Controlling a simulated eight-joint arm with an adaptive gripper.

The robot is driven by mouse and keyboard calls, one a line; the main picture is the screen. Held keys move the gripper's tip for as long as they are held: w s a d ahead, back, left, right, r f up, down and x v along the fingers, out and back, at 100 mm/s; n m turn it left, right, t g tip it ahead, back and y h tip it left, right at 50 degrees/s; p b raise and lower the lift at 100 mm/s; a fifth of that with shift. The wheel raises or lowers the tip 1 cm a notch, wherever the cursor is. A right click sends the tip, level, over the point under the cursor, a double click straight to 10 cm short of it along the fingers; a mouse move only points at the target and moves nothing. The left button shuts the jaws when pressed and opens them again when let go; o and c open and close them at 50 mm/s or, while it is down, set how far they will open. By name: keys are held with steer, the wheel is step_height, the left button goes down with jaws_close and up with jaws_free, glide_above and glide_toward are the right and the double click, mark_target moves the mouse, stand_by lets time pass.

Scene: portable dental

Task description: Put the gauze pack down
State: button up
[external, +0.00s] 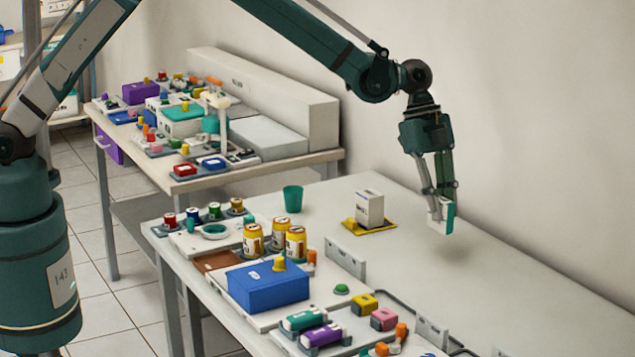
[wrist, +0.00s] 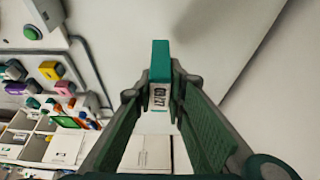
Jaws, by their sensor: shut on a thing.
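The gauze pack is a small white and teal box (external: 447,216) in the external view. My gripper (external: 440,204) is shut on it and holds it above the bare rear part of the near table (external: 455,275), with a soft shadow below. In the wrist view the pack (wrist: 160,75) sits between the fingertips of my gripper (wrist: 160,92), with its teal end outward and dark lettering on its white side. The pack appears clear of the tabletop.
A teal cup (external: 292,198), a blue box (external: 268,288) and amber jars (external: 296,242) stand farther left. The tabletop under and right of my gripper is clear, with a wall behind.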

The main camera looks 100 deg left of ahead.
mark_target(445, 199)
steer(key=shift+r, duration=0.1)
steer(key=shift+r, duration=0.45)
steer(key=v, duration=0.4)
steer(key=shift+w+d+r, duration=0.1)
steer(key=shift+w+r, duration=0.15)
steer(key=shift+w, duration=0.15)
steer(key=s+a+n+y+b, duration=0.15)
steer(key=s+a+n, duration=0.25)
steer(key=s+a, duration=2.75)
steer(key=shift+t, duration=0.4)
steer(key=shift+w+a+f, duration=0.1)
steer(key=shift+a+f, duration=0.2)
steer(key=shift+f, duration=0.55)
steer(key=shift+w+a+f, duration=0.15)
steer(key=shift+a+f, duration=0.1)
steer(key=shift+f, duration=0.55)
steer(key=shift+w+a+f, duration=0.1)
steer(key=shift+a+f, duration=0.2)
steer(key=shift+f, duration=0.55)
steer(key=shift+f, duration=0.1)
steer(key=shift+f, duration=3.05)
